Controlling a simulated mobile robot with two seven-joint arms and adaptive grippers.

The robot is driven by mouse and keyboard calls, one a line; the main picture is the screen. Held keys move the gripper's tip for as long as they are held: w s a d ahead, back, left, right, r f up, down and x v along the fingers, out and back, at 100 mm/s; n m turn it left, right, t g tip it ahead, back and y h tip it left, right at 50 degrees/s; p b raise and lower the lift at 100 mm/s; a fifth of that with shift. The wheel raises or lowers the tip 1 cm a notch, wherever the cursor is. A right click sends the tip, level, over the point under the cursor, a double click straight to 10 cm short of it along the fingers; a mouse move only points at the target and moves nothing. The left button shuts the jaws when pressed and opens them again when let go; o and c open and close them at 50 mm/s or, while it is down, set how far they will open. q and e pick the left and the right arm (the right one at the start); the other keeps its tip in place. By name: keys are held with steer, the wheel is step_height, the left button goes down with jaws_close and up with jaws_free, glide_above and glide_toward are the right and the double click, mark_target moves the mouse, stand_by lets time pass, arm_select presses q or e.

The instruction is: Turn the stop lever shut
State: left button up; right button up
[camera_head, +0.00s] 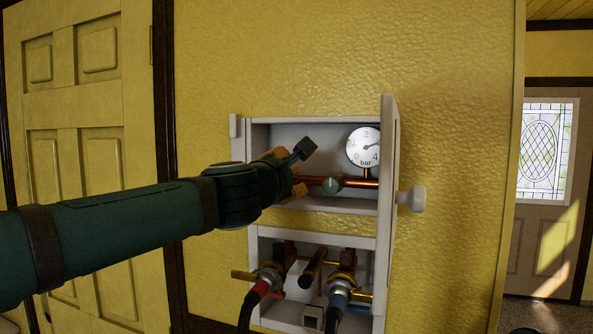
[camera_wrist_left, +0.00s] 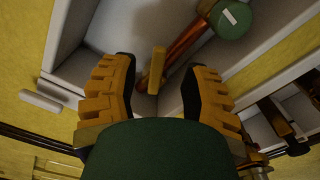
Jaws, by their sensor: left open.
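The stop lever looks to be the flat brass-coloured handle (camera_wrist_left: 157,68) on a copper pipe, seen in the left wrist view. It stands at an angle to the pipe (camera_wrist_left: 187,44). My left gripper (camera_head: 303,168) is open at the upper box of the wall cabinet, coming in from the left. In the left wrist view its two orange fingers with dark pads (camera_wrist_left: 163,67) lie on either side of the handle, with gaps on both sides. In the head view the gripper hides the handle. My right gripper is not in view.
A green round fitting (camera_head: 331,186) and a pressure gauge (camera_head: 363,147) sit on the pipe just right of the gripper. The white cabinet's open door (camera_head: 389,180) with a knob (camera_head: 411,198) stands at right. Below are two taps with red (camera_head: 259,292) and blue (camera_head: 337,299) hose marks.

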mark_target(295, 169)
arm_select(q)
steer(key=x, duration=0.5)
steer(key=shift+p, duration=0.3)
steer(key=shift+r, duration=0.1)
jaws_close()
